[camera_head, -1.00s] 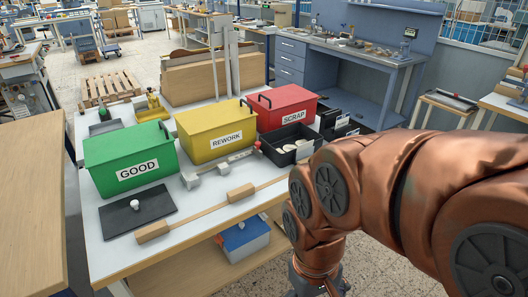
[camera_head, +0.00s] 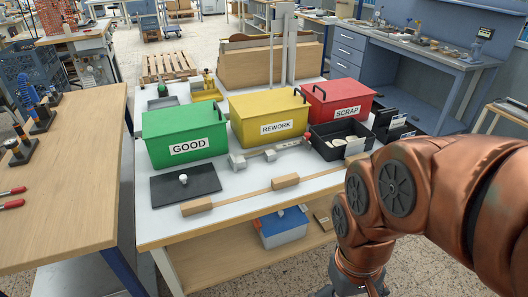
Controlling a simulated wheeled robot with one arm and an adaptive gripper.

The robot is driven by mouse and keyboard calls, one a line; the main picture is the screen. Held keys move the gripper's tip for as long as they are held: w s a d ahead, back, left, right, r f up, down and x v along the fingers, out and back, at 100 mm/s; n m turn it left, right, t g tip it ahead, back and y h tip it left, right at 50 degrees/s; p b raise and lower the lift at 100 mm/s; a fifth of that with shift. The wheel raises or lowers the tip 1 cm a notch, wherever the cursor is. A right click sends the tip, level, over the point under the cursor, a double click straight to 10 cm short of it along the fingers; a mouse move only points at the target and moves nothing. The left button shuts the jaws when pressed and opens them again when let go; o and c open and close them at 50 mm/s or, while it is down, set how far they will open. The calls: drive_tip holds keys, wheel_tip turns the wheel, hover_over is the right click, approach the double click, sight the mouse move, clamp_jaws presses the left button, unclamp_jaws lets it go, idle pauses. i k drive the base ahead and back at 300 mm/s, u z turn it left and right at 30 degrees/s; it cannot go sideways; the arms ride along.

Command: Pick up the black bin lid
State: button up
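The black bin lid (camera_head: 203,184) is a flat dark rectangular plate with a small pale knob (camera_head: 183,179) on top. It lies flat on the white-topped table (camera_head: 152,223), in front of the green GOOD bin (camera_head: 160,137) and near the table's left front corner. My copper-coloured arm fills the right side of the view. It bends down in front of the table, to the right of the lid and well apart from it. The gripper's fingers are not visible; only a dark part of the arm's lower end shows at the bottom edge.
A yellow REWORK bin (camera_head: 259,109) and red SCRAP bin (camera_head: 338,90) stand right of the green one. A wooden bar with blocks (camera_head: 286,182) lies along the front edge, right of the lid. A black tray (camera_head: 324,149) holds pale pieces. A wooden bench (camera_head: 75,180) stands left.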

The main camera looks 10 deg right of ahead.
sight(170, 187)
drive_tip(key=u, duration=0.45)
drive_tip(key=i, duration=1)
drive_tip(key=u, duration=1.85)
